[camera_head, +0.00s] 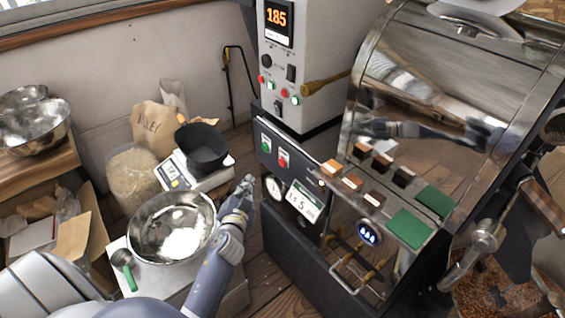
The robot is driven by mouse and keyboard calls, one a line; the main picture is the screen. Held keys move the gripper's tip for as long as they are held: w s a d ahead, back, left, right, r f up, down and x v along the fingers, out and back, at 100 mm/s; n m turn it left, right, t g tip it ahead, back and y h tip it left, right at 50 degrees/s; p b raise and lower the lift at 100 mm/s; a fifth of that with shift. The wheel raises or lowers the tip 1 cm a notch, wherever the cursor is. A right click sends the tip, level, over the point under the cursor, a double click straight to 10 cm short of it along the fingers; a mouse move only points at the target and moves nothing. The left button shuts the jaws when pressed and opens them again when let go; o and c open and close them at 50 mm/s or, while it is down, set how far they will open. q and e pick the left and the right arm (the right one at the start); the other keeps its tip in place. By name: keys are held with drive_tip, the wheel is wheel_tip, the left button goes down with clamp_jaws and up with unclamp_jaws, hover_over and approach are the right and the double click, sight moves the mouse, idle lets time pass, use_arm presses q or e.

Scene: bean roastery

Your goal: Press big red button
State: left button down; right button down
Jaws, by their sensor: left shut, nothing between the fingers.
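A red button (282,158) sits on the dark front panel of the roaster (300,179), right of a green button (265,146). Smaller red and green buttons (284,93) are on the grey control box (300,40) above. My left gripper (248,181) is shut and empty, at the end of my arm that rises from the bottom. In the picture its tips are left of and slightly below the red button, apart from it. My right gripper is not in view.
A metal bowl (136,243) and a scale (172,172) with a black scoop (201,147) stand left of my arm. Bean sacks (155,125) are behind. A gauge (273,188) and a lit display (303,201) sit below the buttons. The steel drum (440,70) fills the upper right.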

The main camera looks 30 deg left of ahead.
sight(282, 162)
use_arm(q)
drive_tip(key=shift+w, duration=0.1)
drive_tip(key=w+d+b, duration=0.2)
drive_tip(key=w+d, duration=0.1)
drive_tip(key=w, duration=0.5)
drive_tip(key=shift+d, duration=0.2)
drive_tip(key=shift+w, duration=0.1)
idle(1.2)
drive_tip(key=shift+w+d+b, duration=0.2)
drive_tip(key=shift+w+b, duration=0.1)
drive_tip(key=shift+b, duration=0.05)
drive_tip(key=shift+w+d, duration=0.15)
drive_tip(key=shift+w, duration=0.25)
idle(0.6)
drive_tip(key=shift+s, duration=0.15)
drive_tip(key=shift+s+a, duration=0.3)
drive_tip(key=shift+s, duration=0.35)
